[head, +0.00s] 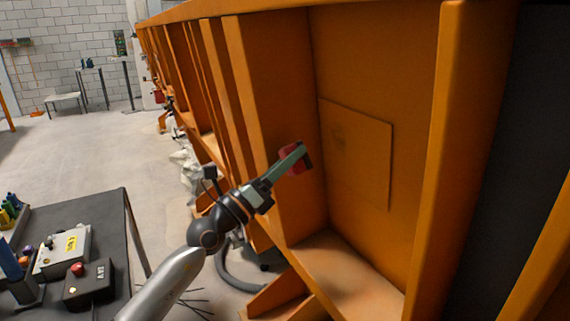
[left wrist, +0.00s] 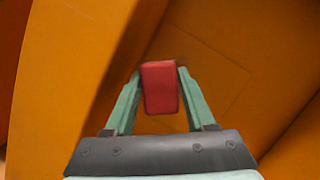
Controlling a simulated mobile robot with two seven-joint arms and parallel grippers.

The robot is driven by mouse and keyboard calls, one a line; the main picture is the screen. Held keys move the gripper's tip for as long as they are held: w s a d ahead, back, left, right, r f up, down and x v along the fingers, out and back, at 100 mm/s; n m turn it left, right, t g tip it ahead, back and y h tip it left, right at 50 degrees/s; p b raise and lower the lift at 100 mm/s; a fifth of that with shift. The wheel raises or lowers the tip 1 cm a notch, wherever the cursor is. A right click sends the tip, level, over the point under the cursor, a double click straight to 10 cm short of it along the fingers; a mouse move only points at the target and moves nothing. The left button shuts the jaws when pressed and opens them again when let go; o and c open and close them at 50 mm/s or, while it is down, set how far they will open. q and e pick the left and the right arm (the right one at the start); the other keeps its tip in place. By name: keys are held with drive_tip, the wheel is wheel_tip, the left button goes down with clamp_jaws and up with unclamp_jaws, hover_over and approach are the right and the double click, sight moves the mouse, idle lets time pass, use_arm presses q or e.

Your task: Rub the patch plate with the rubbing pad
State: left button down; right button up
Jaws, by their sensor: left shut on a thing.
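The patch plate (head: 357,152) is an orange, nearly square plate on the back wall of an orange recess. A faint dark smudge shows at its upper left. It also shows as a thin outline behind the pad in the left wrist view (left wrist: 222,82). My left gripper (head: 296,154) has green fingers and is shut on the rubbing pad (head: 302,160). The pad is a red block between the fingertips in the left wrist view (left wrist: 160,88). In the head view the pad is left of the plate and looks apart from it. My right gripper is not in view.
Orange ribs (head: 250,110) stand left of the recess and a thick orange post (head: 447,150) stands to its right. A dark table (head: 110,225) with control boxes (head: 88,284) is at the lower left. Grey floor (head: 85,150) lies open behind it.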

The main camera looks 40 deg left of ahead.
sight(329, 129)
use_arm(q)
drive_tip(key=shift+s+a+r, duration=0.1)
drive_tip(key=shift+a+r, duration=0.3)
drive_tip(key=shift+r, duration=0.2)
drive_tip(key=shift+w+r, duration=0.15)
drive_tip(key=shift+w, duration=0.05)
drive_tip(key=shift+w+d, duration=0.15)
drive_tip(key=shift+w, duration=0.15)
drive_tip(key=shift+w+d+r+p, duration=0.15)
drive_tip(key=shift+w+d+p, duration=0.15)
drive_tip(key=shift+w, duration=0.3)
drive_tip(key=shift+w+d+r+p, duration=0.1)
drive_tip(key=shift+w+d+p, duration=0.1)
drive_tip(key=shift+w+p, duration=0.3)
drive_tip(key=shift+w+d+r, duration=0.1)
drive_tip(key=shift+w+d, duration=0.15)
drive_tip(key=shift+w, duration=0.3)
drive_tip(key=shift+w+d, duration=0.2)
drive_tip(key=shift+w, duration=0.35)
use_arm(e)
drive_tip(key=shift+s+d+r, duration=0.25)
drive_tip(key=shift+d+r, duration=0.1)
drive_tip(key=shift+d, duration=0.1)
